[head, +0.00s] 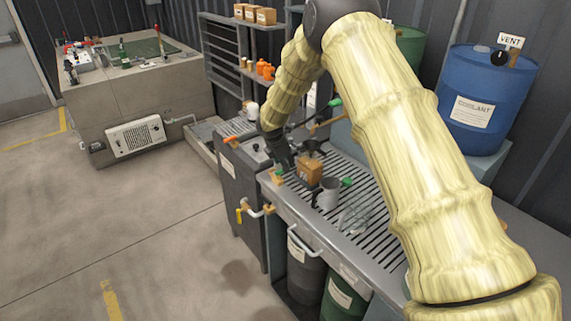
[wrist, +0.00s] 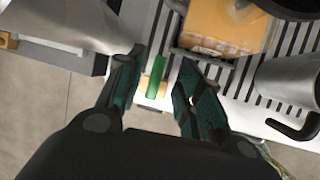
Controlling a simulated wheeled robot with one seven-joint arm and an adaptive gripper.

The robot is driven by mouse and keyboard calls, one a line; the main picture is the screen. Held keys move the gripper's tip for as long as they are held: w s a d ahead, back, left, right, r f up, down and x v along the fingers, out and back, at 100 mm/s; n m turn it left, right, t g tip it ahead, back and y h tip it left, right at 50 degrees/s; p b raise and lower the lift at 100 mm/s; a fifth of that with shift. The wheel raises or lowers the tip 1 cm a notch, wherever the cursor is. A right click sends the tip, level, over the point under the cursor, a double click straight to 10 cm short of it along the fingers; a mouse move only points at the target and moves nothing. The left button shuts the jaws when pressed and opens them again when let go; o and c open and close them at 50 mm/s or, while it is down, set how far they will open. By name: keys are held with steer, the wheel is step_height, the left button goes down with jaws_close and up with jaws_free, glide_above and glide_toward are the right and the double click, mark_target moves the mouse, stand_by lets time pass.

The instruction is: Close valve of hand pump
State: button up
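A small green valve handle (wrist: 156,77) on a brass-coloured body shows between my fingers in the wrist view. It also shows in the head view as a green spot (head: 278,173) at the slatted bench's front edge. My gripper (wrist: 163,66) is open around the handle, with a gap visible on both sides; I cannot tell how far above it the fingertips are. In the head view my gripper (head: 284,163) points down there, and my arm covers part of the bench. Another green handle (head: 346,182) is by the grey jug. I cannot make out the hand pump's body.
A brown box (head: 308,171) and a grey metal jug (head: 327,194) stand close right of my gripper on the slatted bench (head: 362,218). A yellow-handled tap (head: 241,213) sticks out in front. A blue drum (head: 486,97) stands behind right. The floor at left is clear.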

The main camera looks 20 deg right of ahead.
steer(key=shift+p+x, duration=0.5)
steer(key=shift+x, duration=1.35)
jaws_close()
